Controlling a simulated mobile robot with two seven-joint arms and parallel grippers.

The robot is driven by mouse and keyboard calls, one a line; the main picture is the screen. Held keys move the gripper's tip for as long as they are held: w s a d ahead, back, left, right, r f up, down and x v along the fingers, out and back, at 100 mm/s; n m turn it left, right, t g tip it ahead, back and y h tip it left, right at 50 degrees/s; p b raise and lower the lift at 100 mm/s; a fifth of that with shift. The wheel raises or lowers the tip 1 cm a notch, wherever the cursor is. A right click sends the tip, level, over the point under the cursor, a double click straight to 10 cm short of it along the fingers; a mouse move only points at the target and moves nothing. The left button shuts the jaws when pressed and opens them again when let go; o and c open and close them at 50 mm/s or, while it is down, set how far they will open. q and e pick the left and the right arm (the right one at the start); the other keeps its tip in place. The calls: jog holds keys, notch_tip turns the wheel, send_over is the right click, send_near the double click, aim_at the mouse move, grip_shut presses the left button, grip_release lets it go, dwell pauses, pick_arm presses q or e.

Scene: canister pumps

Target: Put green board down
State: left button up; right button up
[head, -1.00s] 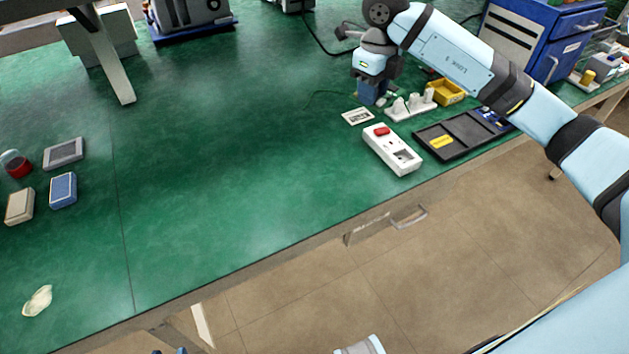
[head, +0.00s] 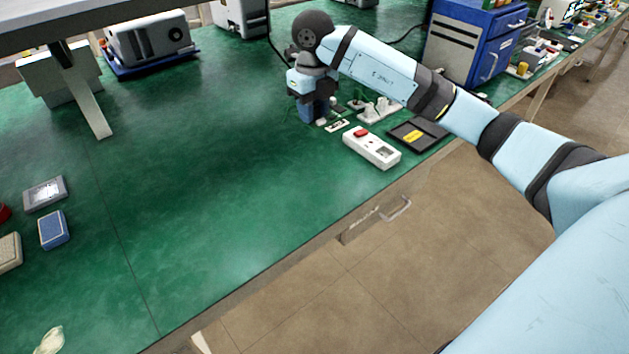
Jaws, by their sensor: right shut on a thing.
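My right gripper (head: 318,114) reaches down at the far middle of the green bench top in the head view. It is shut, and its fingertips are low over the bench, just left of the white pegged holder (head: 378,111). A small dark green piece (head: 340,110), apparently the green board, shows beside the fingertips. Most of it is hidden by the gripper or too small to tell, so I cannot tell whether it touches the bench. A white printed card (head: 338,126) lies just in front of the gripper. My left gripper is not in view.
A white box with a red switch (head: 371,149) and a black tray (head: 418,135) with a yellow label lie near the front edge. A blue drawer cabinet (head: 470,45) stands behind them. Grey and blue boxes (head: 54,230) lie at left. The middle of the bench is clear.

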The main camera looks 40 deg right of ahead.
aim_at(314, 185)
pick_arm(q)
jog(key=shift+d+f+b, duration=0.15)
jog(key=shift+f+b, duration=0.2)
jog(key=shift+b, duration=0.55)
pick_arm(e)
notch_tip(314, 185, down, 20)
jog(key=shift+r, duration=0.1)
jog(key=o, duration=0.9)
jog(key=shift+o, duration=0.2)
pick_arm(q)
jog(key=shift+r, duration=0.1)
pick_arm(e)
jog(key=shift+r, duration=0.35)
pick_arm(q)
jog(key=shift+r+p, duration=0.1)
jog(key=shift+p, duration=0.5)
pick_arm(e)
notch_tip(314, 185, up, 11)
jog(key=shift+r, duration=0.15)
